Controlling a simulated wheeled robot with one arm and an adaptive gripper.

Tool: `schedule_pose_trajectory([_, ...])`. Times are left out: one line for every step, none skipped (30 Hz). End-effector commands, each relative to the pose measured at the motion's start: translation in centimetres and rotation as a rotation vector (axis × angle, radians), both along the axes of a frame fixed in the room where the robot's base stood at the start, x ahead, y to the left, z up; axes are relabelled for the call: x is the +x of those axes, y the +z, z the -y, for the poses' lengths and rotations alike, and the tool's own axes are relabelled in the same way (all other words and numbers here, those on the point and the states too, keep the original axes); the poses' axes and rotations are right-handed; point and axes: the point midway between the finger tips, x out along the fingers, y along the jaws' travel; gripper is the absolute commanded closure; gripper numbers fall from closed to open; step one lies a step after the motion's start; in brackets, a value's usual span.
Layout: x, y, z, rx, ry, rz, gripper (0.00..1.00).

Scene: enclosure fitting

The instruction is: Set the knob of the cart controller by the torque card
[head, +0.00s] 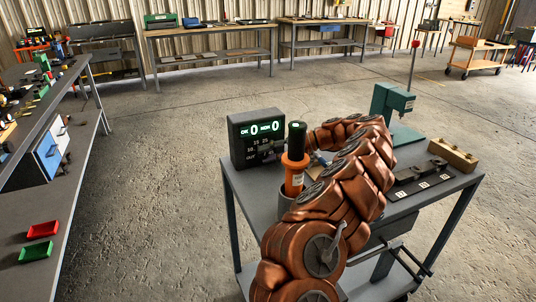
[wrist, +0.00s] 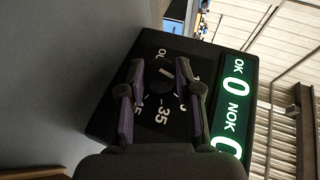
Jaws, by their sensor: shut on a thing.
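The cart controller (head: 250,150) is a dark box standing on the grey cart, with a green-lit display reading OK 0 and NOK 0. It also fills the middle of the wrist view (wrist: 222,65). Its round black knob (wrist: 157,84) sits on the face among white dial numbers; 35 is readable, other marks are partly covered. A pale mark shows at the knob, but its exact setting is unclear. My gripper (wrist: 160,76) has its two purple-padded fingers on either side of the knob, shut on it. In the head view the knob and fingertips are largely hidden. I cannot make out a torque card.
An orange-and-black driver (head: 294,172) stands upright in a holder on the cart (head: 236,184), close beside my arm. A bench with red (head: 43,229) and green bins is left.

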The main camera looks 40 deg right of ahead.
Motion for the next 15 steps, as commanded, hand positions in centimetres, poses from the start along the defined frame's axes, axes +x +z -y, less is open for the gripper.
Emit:
schedule_pose_trajectory([0.05, 0.03, -0.01, -0.001, -0.001, 0.001, 1.00])
schedule_pose_trajectory([0.06, 0.02, -0.02, -0.001, 0.000, 0.001, 0.65])
schedule_pose_trajectory([0.05, 0.02, -0.02, -0.001, 0.000, 0.001, 0.60])
schedule_pose_trajectory([0.05, 0.03, -0.02, -0.001, 0.000, 0.001, 0.57])
schedule_pose_trajectory([0.04, 0.02, -0.02, -0.001, 0.000, 0.001, 0.54])
schedule_pose_trajectory([0.02, 0.03, -0.01, -0.001, 0.000, 0.001, 0.50])
schedule_pose_trajectory([0.02, 0.02, 0.00, -0.001, 0.000, 0.001, 0.47])
schedule_pose_trajectory([0.02, 0.02, 0.00, -0.001, 0.000, 0.001, 0.44])
schedule_pose_trajectory([0.02, 0.02, 0.00, -0.001, 0.000, 0.001, 0.41])
schedule_pose_trajectory([0.01, 0.02, 0.02, -0.001, 0.000, 0.001, 0.41])
schedule_pose_trajectory([0.00, 0.01, 0.01, -0.001, 0.000, 0.001, 0.41])
schedule_pose_trajectory([0.01, 0.02, 0.02, -0.001, -0.001, 0.001, 0.41])
schedule_pose_trajectory([0.00, 0.02, 0.02, -0.001, 0.000, 0.000, 0.41])
schedule_pose_trajectory([0.00, 0.01, 0.02, -0.001, 0.000, 0.000, 0.41])
schedule_pose_trajectory([-0.01, 0.01, 0.03, -0.001, 0.000, 0.000, 0.41])
